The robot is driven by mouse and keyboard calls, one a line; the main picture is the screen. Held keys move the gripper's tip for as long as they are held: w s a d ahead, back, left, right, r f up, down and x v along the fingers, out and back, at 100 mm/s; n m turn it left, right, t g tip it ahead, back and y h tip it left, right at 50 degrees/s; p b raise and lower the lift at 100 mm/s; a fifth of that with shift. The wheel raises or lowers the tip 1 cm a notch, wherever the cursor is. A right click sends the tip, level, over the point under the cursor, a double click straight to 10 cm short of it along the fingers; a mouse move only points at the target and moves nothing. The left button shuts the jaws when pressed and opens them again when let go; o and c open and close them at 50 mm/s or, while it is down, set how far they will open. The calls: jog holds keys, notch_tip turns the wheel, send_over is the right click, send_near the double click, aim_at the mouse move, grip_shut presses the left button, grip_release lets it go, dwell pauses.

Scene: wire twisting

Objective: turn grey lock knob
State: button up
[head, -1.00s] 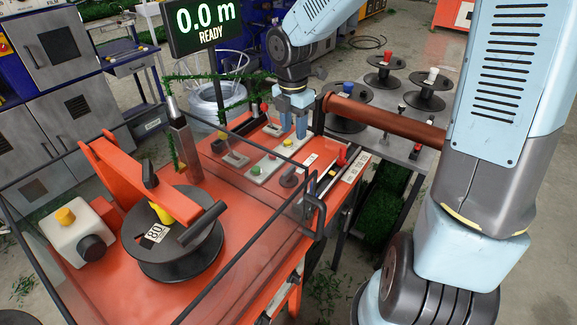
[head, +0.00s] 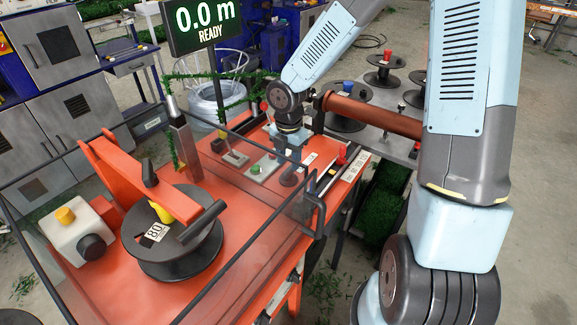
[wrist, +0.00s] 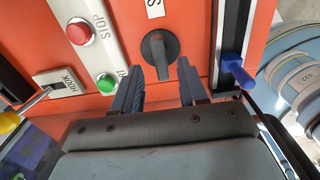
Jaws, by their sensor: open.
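The grey lock knob (wrist: 158,54) is a dark, round knob with a raised grip bar, set on the orange panel. In the head view the knob (head: 289,179) sits on the orange machine top, just in front of my gripper (head: 290,157). In the wrist view my gripper (wrist: 161,76) is open, with its two blue fingers apart. The fingertips appear on either side of the knob's lower part. I cannot tell whether they touch it. Nothing shows between the fingers apart from the knob.
A red stop button (wrist: 78,31) and a green button (wrist: 106,83) lie left of the knob. A blue-tipped lever (wrist: 236,72) stands close to the right finger. A clear guard with a dark frame (head: 313,218) and a black spool (head: 165,255) are nearer the head camera.

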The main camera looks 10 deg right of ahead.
jog(key=shift+f, duration=1.5)
jog(key=shift+c, duration=0.3)
grip_shut()
